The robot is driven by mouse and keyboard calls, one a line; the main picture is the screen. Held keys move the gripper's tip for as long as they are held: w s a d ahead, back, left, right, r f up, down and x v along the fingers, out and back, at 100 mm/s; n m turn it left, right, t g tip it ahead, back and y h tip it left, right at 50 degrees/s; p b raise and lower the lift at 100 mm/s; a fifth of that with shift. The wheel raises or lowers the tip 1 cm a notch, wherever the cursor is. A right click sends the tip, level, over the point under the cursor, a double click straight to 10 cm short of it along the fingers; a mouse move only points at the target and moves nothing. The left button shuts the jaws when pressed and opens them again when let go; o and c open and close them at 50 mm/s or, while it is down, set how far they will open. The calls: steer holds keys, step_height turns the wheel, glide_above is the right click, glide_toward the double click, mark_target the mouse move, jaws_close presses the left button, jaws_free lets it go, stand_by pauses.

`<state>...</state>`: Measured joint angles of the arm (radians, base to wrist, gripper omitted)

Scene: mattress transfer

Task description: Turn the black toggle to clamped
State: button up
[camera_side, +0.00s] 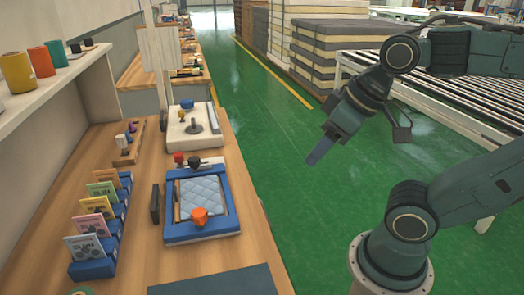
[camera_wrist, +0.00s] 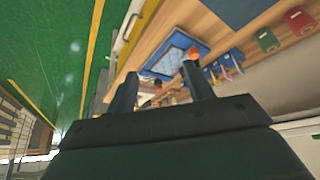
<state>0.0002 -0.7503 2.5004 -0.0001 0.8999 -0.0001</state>
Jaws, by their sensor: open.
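A small black toggle (camera_side: 194,162) sits at the back edge of a blue frame (camera_side: 203,230) on the wooden bench, beside a red knob (camera_side: 179,158). Its clamp position is too small to read. The frame holds a light blue quilted pad (camera_side: 202,193), with an orange knob (camera_side: 199,216) at its front. My gripper (camera_side: 314,158) is open and empty, raised over the green floor to the right of the bench, well apart from the toggle. In the wrist view its two fingers (camera_wrist: 160,84) stand apart, with the frame (camera_wrist: 152,72) beyond them; the toggle cannot be made out there.
A white box (camera_side: 190,140) with a grey post and blue knob stands behind the frame. A blue card rack (camera_side: 95,268) stands to the left, near a small wooden block with knobs (camera_side: 126,155).

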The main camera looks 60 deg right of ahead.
steer(key=w+r+n+g, duration=0.1)
steer(key=w+r+n, duration=0.1)
steer(key=w+r, duration=0.6)
steer(key=n+g, duration=0.5)
glide_above(194, 158)
step_height(194, 158, down, 14)
steer(key=shift+a, duration=0.1)
steer(key=shift+f, duration=0.15)
step_height(194, 158, down, 14)
steer(key=shift+r, duration=0.2)
